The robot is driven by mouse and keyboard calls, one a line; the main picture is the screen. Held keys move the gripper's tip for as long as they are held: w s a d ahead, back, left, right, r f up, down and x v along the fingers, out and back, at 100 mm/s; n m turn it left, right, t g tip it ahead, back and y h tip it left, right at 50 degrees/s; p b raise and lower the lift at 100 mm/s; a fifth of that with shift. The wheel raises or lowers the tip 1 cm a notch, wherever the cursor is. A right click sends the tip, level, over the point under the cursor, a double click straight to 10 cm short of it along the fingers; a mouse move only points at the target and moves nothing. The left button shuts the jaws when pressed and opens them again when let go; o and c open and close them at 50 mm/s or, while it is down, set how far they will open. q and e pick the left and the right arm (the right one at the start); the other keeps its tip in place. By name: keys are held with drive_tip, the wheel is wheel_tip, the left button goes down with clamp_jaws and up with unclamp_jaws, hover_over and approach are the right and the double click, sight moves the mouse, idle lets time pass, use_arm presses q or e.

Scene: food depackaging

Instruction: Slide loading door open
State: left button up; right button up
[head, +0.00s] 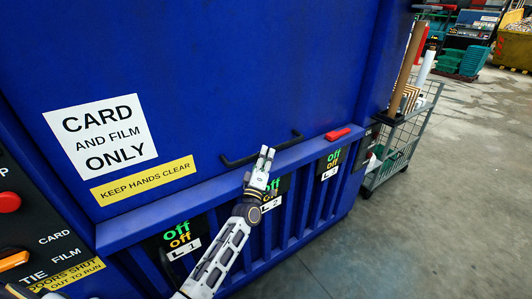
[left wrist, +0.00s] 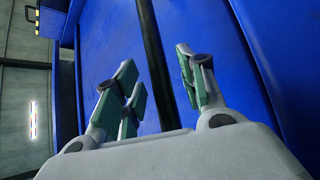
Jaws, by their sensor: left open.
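The loading door (head: 230,70) is a large blue panel with a white card-and-film sign and a yellow hands-clear label. A black bar handle (head: 238,160) runs along its lower edge. My left gripper (head: 266,154) is open at the middle of the handle and hides part of it. In the left wrist view, the black handle (left wrist: 152,45) shows between the spread green-padded fingers of the left gripper (left wrist: 162,85), against the blue door (left wrist: 230,50). I cannot tell whether the fingers touch it. My right gripper is out of view.
A blue ledge (head: 125,235) with a red piece (head: 338,133) runs below the door. A control panel with a red button (head: 9,202) is at left. A wire cart (head: 400,140) with rolls stands at right; the concrete floor (head: 460,180) beyond is open.

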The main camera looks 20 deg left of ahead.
use_arm(q)
drive_tip(key=shift+x, duration=1)
